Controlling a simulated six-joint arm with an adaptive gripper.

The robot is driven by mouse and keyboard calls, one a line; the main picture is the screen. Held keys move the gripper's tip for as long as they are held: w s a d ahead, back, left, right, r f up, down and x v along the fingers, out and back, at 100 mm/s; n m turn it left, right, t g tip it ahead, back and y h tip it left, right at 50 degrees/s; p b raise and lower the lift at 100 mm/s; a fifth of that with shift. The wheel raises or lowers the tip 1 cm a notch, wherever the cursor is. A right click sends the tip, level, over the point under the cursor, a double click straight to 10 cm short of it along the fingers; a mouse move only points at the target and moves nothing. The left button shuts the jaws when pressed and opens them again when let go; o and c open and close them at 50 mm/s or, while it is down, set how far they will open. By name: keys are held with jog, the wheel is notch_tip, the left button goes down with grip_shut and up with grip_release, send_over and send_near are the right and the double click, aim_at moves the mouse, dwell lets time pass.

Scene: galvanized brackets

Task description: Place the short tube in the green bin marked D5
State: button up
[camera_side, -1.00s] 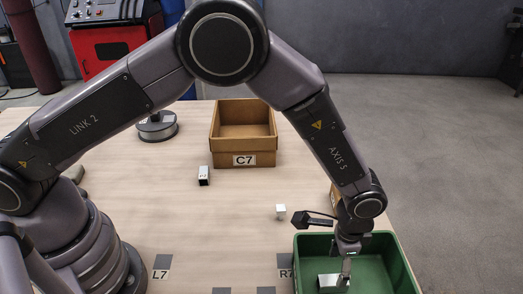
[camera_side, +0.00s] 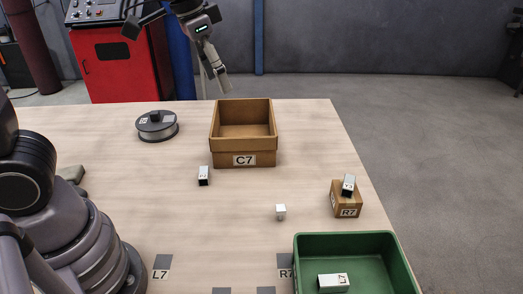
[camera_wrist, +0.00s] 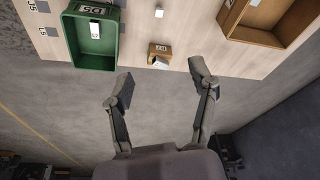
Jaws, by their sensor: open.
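A short silvery square tube (camera_side: 333,282) lies on its side on the floor of the green bin (camera_side: 395,262) at the lower right of the side view. In the wrist view the tube (camera_wrist: 95,28) also lies inside the green bin (camera_wrist: 72,42), whose label reads D5 (camera_wrist: 90,10). My gripper (camera_side: 215,82) is raised high at the back in the side view, away from the bin. In the wrist view its two fingers are spread wide with nothing between them (camera_wrist: 160,82).
A cardboard bin C7 (camera_side: 243,160) stands at the back. A metal piece (camera_side: 348,186) sits on a small box R7 (camera_side: 346,204). Another metal piece (camera_side: 203,176), a white cube (camera_side: 281,212) and a spool (camera_side: 156,128) stand on the table (camera_side: 150,210). The table's middle is mostly clear.

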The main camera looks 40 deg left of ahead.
jog(key=s+a+n+t, duration=0.1)
jog(key=s+a, duration=0.4)
jog(key=s, duration=0.2)
jog(key=s+a+r+n+t+y, duration=0.1)
jog(key=s+a+n, duration=0.1)
jog(key=s+a, duration=0.3)
jog(key=s, duration=0.2)
jog(key=shift+s+r+n, duration=0.25)
jog(key=shift+s+n, duration=0.05)
jog(key=shift+s, duration=0.1)
